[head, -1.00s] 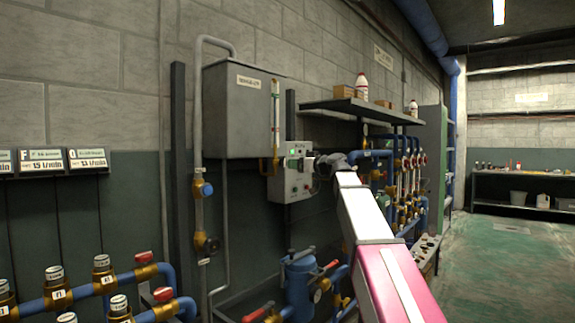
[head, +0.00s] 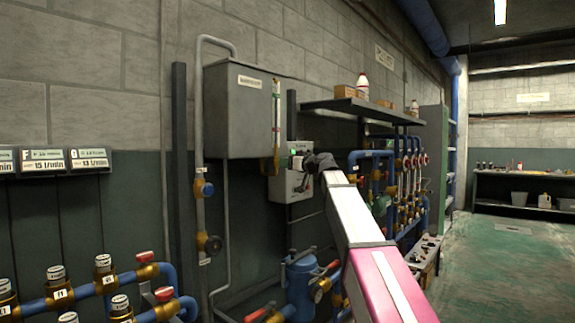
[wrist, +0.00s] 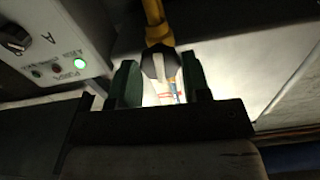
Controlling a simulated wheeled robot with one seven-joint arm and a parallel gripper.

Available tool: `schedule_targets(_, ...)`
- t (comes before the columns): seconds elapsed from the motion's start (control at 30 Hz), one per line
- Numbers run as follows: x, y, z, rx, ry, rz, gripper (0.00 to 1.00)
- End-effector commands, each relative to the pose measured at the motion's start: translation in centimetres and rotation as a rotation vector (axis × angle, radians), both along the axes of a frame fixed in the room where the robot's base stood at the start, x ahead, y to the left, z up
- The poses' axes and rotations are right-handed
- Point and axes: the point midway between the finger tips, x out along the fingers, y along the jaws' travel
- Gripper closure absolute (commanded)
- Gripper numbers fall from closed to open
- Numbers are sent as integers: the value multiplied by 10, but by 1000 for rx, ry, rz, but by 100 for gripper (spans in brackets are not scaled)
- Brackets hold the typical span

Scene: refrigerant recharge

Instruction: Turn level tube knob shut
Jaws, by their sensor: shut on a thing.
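The level tube (head: 276,112) stands upright on the right side of the grey tank (head: 238,112), with brass fittings at its lower end. In the wrist view the level tube knob (wrist: 153,65), dark with a pale pointer, sits at the end of a yellow brass fitting (wrist: 155,20). My gripper (wrist: 160,72) has its two green fingers on either side of the knob and is shut on it. In the head view my gripper (head: 316,163) is a dark shape in front of the control box, and its fingertips and the knob are hard to make out.
The grey control box (head: 290,186) is close beside my gripper; its green lamp (wrist: 80,63) and a dark selector knob (wrist: 14,38) show in the wrist view. A shelf (head: 345,106) with bottles is above right. Blue pipework (head: 300,280) stands below. The floor (head: 490,262) at right is clear.

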Motion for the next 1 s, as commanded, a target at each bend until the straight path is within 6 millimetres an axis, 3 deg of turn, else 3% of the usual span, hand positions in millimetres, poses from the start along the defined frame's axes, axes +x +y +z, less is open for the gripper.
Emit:
schedule_targets(0.23,-1,-1,0,158,200,0,85)
schedule_targets(0.7,-1,-1,0,206,264,0,85)
schedule_targets(1.0,-2,-1,0,384,492,-1,85)
